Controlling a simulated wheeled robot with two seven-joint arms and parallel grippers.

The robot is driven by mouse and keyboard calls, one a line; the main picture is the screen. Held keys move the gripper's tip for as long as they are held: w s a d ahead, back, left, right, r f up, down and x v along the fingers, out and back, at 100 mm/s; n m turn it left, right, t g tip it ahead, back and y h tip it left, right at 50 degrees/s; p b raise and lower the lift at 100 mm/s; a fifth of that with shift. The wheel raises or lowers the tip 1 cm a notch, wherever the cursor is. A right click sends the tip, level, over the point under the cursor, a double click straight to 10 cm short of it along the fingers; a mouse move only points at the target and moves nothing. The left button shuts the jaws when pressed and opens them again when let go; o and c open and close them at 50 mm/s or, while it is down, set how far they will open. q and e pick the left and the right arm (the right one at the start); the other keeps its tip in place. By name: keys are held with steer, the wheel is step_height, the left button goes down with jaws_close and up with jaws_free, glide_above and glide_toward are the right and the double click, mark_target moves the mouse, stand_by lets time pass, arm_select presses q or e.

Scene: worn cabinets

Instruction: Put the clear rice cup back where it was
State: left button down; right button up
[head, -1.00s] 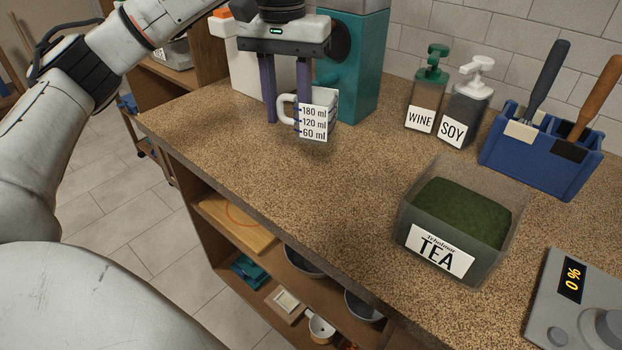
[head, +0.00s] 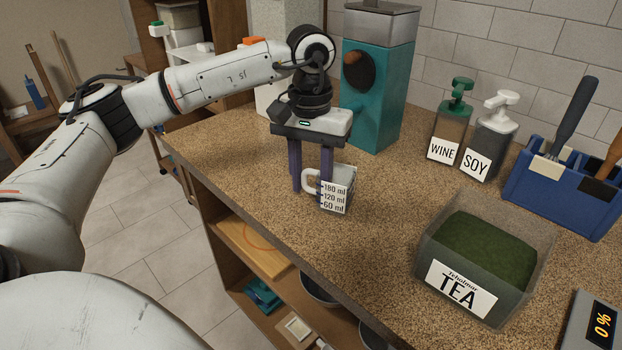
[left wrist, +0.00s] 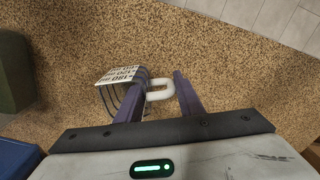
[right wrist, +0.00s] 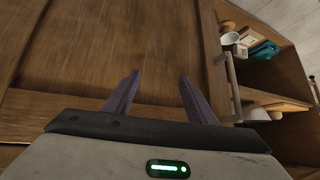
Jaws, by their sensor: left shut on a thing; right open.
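The clear rice cup (head: 338,194) has a white label marked 180, 120 and 60 ml and a pale handle. It is upright at the counter (head: 270,190), in front of the teal dispenser (head: 385,85); I cannot tell whether its base touches the top. My left gripper (head: 310,190) points down and is shut on the cup's handle. The left wrist view shows the handle between the fingers (left wrist: 162,76) and the cup (left wrist: 117,92) beside the left finger. My right gripper (right wrist: 158,76) is open and empty, facing a wooden cabinet door (right wrist: 120,40).
A tea box (head: 458,290) stands right of the cup. WINE (head: 442,151) and SOY (head: 478,164) bottles and a blue holder (head: 560,200) stand behind it. A scale (head: 602,325) is at the lower right. The counter around the cup is clear; open shelves lie below its front edge.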

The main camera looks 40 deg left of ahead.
arm_select(q)
steer(key=c, duration=1.2)
jaws_free()
steer(key=shift+f, duration=0.15)
step_height(320, 180, up, 12)
steer(key=p, duration=0.1)
steer(key=shift+r, duration=0.2)
